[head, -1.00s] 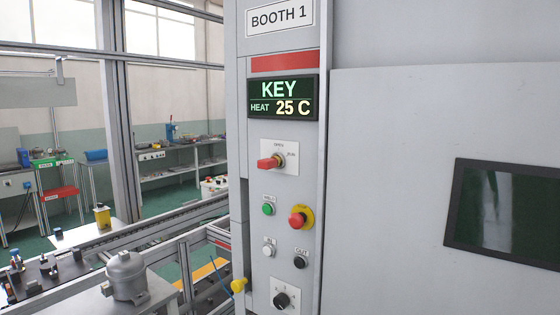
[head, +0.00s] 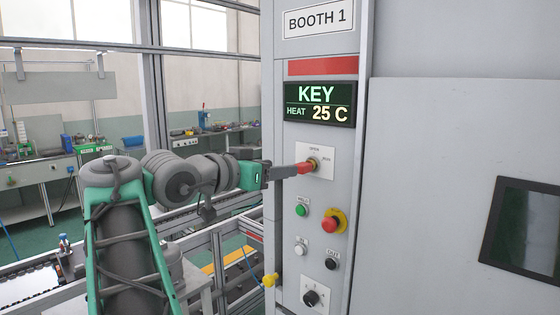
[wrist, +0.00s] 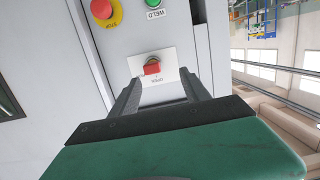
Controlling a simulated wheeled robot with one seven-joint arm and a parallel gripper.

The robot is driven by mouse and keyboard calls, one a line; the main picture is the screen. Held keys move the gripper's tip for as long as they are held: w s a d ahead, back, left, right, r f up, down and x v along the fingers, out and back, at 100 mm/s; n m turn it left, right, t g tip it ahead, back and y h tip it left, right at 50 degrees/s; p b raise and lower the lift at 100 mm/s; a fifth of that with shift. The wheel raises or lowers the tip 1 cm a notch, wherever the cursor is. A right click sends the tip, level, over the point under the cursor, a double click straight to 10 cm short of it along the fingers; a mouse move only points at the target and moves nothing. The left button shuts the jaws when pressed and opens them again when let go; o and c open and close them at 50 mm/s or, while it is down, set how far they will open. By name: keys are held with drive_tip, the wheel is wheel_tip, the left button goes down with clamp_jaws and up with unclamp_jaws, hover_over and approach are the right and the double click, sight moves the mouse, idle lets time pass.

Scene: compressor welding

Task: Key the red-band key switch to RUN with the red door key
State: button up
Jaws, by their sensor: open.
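The red door key (head: 304,168) sits in the key switch (head: 315,164) on the booth panel, under the red band (head: 321,67). Its red head points left in the head view. The switch plate has one mark above and one at the right, too small to read surely. My gripper (head: 298,171) is open, its fingers reaching toward the key from the left. In the wrist view the key (wrist: 152,68) shows between and just beyond the open fingertips (wrist: 159,80). I cannot tell whether either finger touches it.
The display (head: 320,103) reads KEY and HEAT 25 C. Below the switch are a green button (head: 302,210), a red stop button (head: 331,225), white and black buttons, and a dark knob (head: 311,298). A yellow knob (head: 270,280) juts out left of the panel.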

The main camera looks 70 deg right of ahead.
sight(302, 164)
drive_tip(key=shift+m+g, duration=0.3)
drive_tip(key=shift+g, duration=0.1)
drive_tip(key=x, duration=0.2)
drive_tip(key=p+x, duration=0.1)
drive_tip(key=x, duration=0.2)
drive_tip(key=s+x, duration=0.1)
drive_tip(key=x, duration=0.1)
drive_tip(key=shift+s+a+r+p, duration=0.1)
drive_tip(key=shift+s+r+p, duration=0.05)
drive_tip(key=shift+r+p, duration=0.2)
drive_tip(key=shift+s+d+f, duration=0.1)
drive_tip(key=shift+s+d, duration=0.05)
drive_tip(key=shift+d, duration=0.25)
drive_tip(key=shift+c, duration=0.5)
clamp_jaws()
drive_tip(key=c, duration=0.6)
unclamp_jaws()
drive_tip(key=shift+c, duration=0.2)
clamp_jaws()
drive_tip(key=shift+f, duration=0.15)
